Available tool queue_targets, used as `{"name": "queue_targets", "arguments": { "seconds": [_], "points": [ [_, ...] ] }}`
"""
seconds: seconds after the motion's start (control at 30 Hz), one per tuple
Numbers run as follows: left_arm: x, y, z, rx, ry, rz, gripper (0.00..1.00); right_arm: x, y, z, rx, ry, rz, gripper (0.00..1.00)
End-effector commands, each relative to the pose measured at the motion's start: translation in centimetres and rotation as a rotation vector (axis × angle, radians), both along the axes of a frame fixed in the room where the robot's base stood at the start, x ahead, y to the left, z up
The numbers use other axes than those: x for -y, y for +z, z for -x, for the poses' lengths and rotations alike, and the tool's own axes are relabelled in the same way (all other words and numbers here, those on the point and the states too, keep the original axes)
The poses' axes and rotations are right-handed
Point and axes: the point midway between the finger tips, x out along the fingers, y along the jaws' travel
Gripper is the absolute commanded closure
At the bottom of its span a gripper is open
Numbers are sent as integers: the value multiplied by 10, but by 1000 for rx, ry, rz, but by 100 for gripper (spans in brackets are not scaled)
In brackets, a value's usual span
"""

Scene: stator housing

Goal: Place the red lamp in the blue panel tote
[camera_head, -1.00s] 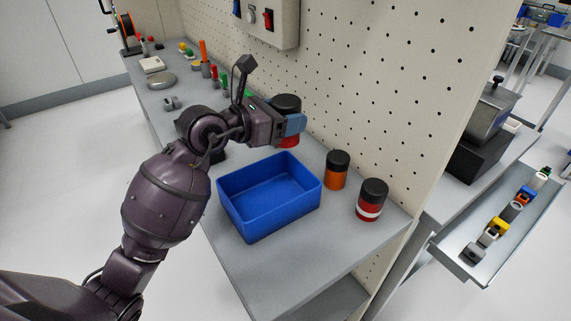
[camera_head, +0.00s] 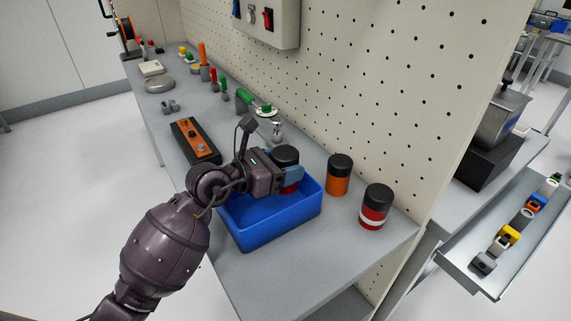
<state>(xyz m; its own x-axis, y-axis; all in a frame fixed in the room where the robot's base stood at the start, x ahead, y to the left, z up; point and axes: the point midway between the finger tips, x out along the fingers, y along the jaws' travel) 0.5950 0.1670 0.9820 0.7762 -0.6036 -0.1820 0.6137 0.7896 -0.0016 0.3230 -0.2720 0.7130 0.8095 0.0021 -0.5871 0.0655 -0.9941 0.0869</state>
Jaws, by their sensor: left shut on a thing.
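The red lamp (camera_head: 286,156), a cylinder with a black top and a red lower part, is held in my left gripper (camera_head: 289,175). The gripper is shut on it, with a blue finger across its front. The lamp is over the far part of the blue panel tote (camera_head: 262,240), its lower part at about rim height in the picture. I cannot tell whether it touches the tote floor. The rest of the tote that shows looks empty. My right gripper is not in view.
An orange lamp (camera_head: 338,176) and a red lamp with a white band (camera_head: 375,208) stand right of the tote. An orange-topped box (camera_head: 195,140) lies behind it on the bench. The pegboard wall (camera_head: 370,90) bounds the bench. The front bench area (camera_head: 300,267) is clear.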

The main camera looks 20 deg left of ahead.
Motion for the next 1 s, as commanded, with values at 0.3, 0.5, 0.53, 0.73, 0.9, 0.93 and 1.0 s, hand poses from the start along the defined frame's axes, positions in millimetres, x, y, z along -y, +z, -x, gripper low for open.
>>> {"name": "queue_targets", "arguments": {
  "seconds": [0.3, 0.5, 0.53, 0.73, 0.9, 0.93, 1.0],
  "points": [
    [0, -1, 0, 2, 0, 0, 68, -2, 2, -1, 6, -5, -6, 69],
    [0, -6, 0, 3, 0, 0, 68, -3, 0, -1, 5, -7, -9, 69],
    [0, -7, 0, 3, 0, 0, 68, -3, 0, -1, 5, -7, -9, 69],
    [0, -10, 0, 3, 0, 0, 68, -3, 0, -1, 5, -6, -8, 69],
    [0, -10, 0, 3, 0, 0, 18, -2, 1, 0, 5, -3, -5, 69],
    [0, -10, 0, 3, 0, 0, 14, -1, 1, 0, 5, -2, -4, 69],
    [0, -10, 0, 3, 0, 0, 14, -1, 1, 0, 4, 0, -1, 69]
  ]
}}
